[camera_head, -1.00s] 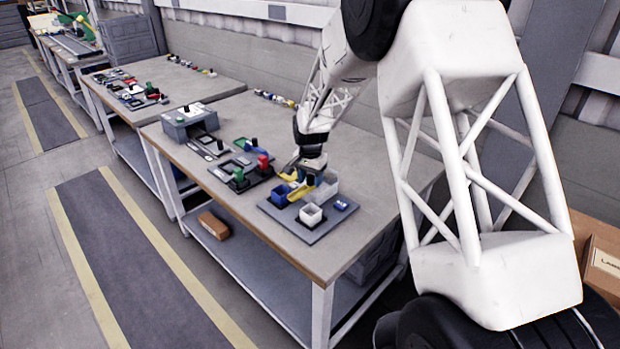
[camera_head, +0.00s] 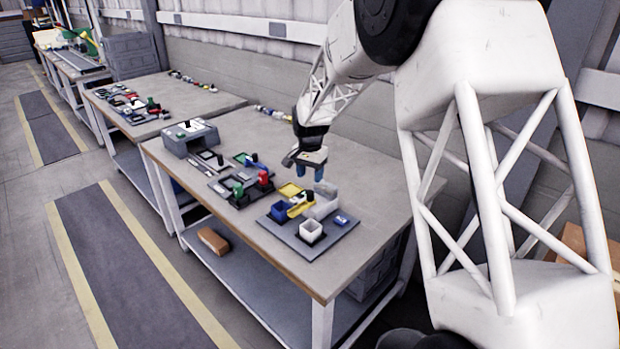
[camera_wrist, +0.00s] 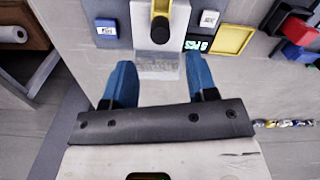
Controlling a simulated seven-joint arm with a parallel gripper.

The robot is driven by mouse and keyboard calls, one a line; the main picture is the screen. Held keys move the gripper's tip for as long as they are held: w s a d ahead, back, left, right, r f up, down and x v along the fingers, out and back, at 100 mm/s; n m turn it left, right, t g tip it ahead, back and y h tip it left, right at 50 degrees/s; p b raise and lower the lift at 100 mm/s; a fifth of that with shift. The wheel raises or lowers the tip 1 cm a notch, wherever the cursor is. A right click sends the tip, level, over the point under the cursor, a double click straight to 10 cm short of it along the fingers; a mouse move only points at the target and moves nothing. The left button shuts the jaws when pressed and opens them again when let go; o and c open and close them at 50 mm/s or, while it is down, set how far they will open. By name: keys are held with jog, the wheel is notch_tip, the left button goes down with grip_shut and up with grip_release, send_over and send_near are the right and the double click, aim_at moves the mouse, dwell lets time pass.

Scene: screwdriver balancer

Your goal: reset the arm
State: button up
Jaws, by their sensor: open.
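My gripper (camera_head: 315,171) is above the near workbench (camera_head: 262,258), over the back of a grey board (camera_head: 318,247) that carries small bins and parts. In the wrist view my gripper (camera_wrist: 158,82) shows two blue fingers spread apart with nothing between them. A white-grey holder (camera_head: 322,203) stands on the board below my gripper. In the wrist view a dark round knob with a yellow part (camera_wrist: 160,28) sits in this holder, beyond the fingertips.
The board also has a white bin (camera_head: 311,231), a blue bin (camera_head: 279,212) and a yellow tray (camera_head: 290,190). Farther left are a board with red and green parts (camera_head: 240,188) and a grey box (camera_head: 190,137). The bench's front right surface is clear.

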jog(key=shift+r, duration=0.1)
jog(key=s+d+r+n, duration=0.1)
jog(key=s+d+r, duration=0.35)
jog(key=s, duration=0.35)
jog(key=s+d+r+n+t, duration=0.1)
jog(key=s+d+r, duration=0.2)
jog(key=s+r, duration=0.4)
jog(key=s+d+r+n, duration=0.1)
jog(key=s+d+r, duration=0.3)
jog(key=s, duration=0.6)
jog(key=s+d+n, duration=0.1)
jog(key=s+d, duration=0.1)
jog(key=s, duration=1.1)
jog(key=s+d+n+t, duration=0.1)
jog(key=s+d, duration=0.2)
jog(key=s, duration=1)
jog(key=shift+s+d+f+n+t, duration=0.15)
jog(key=shift+s+f+n+t, duration=0.15)
jog(key=shift+s+f+n, duration=0.1)
